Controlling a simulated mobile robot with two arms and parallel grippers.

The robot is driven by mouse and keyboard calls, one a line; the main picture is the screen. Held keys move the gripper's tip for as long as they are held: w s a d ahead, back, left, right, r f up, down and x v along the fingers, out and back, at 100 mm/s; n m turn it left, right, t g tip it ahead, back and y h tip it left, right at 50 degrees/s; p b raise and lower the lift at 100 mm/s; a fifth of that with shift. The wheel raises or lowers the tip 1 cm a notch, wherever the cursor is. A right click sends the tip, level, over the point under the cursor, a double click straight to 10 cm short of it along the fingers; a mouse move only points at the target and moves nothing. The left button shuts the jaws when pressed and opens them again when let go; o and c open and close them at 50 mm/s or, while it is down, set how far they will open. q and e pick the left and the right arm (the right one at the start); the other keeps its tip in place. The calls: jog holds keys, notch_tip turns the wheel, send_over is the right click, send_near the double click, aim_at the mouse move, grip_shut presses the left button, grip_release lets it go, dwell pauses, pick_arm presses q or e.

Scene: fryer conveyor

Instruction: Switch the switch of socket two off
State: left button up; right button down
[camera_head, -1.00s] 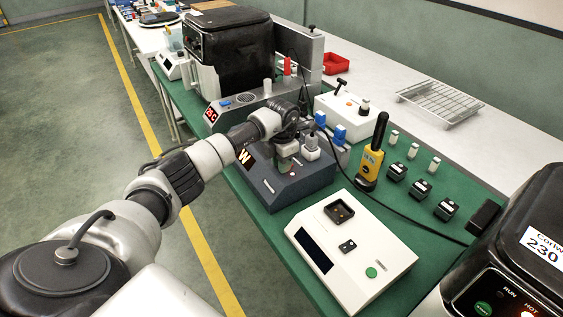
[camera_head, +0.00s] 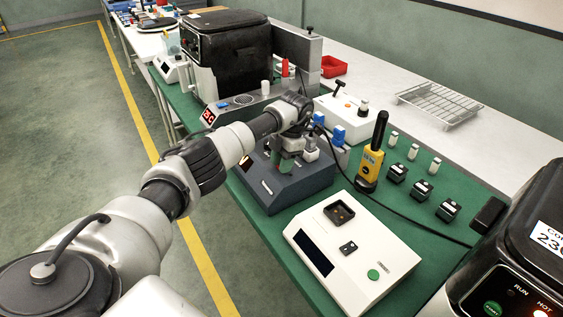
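No label reading socket two can be read, so I cannot tell which switch it is. A dark grey box (camera_head: 300,187) stands on the green mat in the middle, with its top partly hidden by my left arm. My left gripper (camera_head: 287,160) points down over the box's far part, by small upright pieces; its fingers are too small and covered to tell whether they touch anything. A white box (camera_head: 374,268) in front has a dark recess (camera_head: 339,212), a small black switch-like part (camera_head: 348,247) and a green button (camera_head: 373,274). My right gripper is not in view.
A yellow handheld device (camera_head: 369,165) stands right of the grey box, beside a black cable. A large black machine (camera_head: 232,60) stands behind, and another (camera_head: 530,240) at right. The right white counter holds a wire rack (camera_head: 438,103).

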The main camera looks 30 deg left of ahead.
pick_arm(q)
jog(key=shift+o, duration=1.2)
jog(key=b+v, duration=0.2)
jog(key=v, duration=0.8)
jog(key=shift+r, duration=0.4)
